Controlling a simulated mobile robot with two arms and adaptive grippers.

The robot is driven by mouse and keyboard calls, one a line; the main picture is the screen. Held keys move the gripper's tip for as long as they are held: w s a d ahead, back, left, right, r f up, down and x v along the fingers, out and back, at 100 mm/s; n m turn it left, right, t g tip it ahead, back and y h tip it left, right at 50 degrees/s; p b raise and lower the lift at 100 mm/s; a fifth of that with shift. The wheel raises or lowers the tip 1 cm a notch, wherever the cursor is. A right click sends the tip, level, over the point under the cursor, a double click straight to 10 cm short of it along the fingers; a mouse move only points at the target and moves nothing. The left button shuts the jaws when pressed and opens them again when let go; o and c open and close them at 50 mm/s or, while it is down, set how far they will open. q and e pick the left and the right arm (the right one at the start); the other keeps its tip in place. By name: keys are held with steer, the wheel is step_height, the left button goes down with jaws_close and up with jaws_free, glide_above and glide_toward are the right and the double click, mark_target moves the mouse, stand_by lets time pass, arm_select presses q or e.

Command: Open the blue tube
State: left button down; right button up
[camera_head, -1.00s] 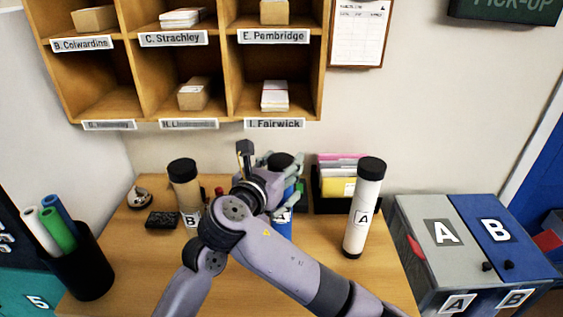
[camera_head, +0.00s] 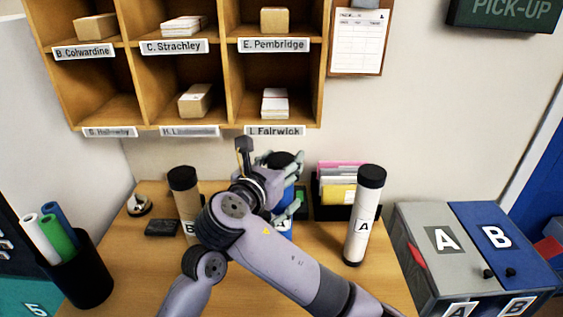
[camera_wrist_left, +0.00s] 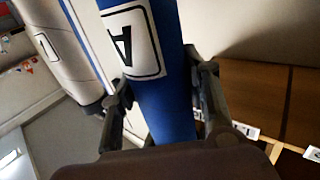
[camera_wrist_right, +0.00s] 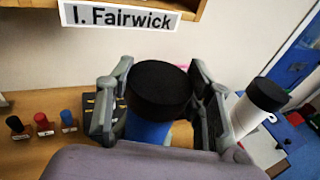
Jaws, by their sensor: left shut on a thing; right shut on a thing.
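The blue tube (camera_head: 289,196) stands on the table with its black cap (camera_wrist_right: 160,88) on, partly hidden by my arm in the camera_head view. Its body (camera_wrist_left: 160,100) with a white "A" label fills the left wrist view. My right gripper (camera_wrist_right: 160,76) is shut on the tube's top, with one finger on each side of the cap. My left gripper (camera_wrist_left: 163,82) is shut around the blue body below it. In the camera_head view, my right gripper (camera_head: 279,166) is above the left one.
A brown tube marked B (camera_head: 184,183) stands to the left, and a white tube marked A (camera_head: 362,228) to the right. A dark file holder (camera_head: 332,210) is behind. Grey (camera_head: 425,223) and blue (camera_head: 480,218) bins stand at right. Pigeonholes (camera_head: 190,67) hang above.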

mark_target(282, 159)
steer(key=shift+r, duration=0.1)
steer(key=shift+r, duration=1.9)
arm_select(q)
steer(key=c, duration=0.8)
jaws_free()
steer(key=shift+s+a, duration=0.1)
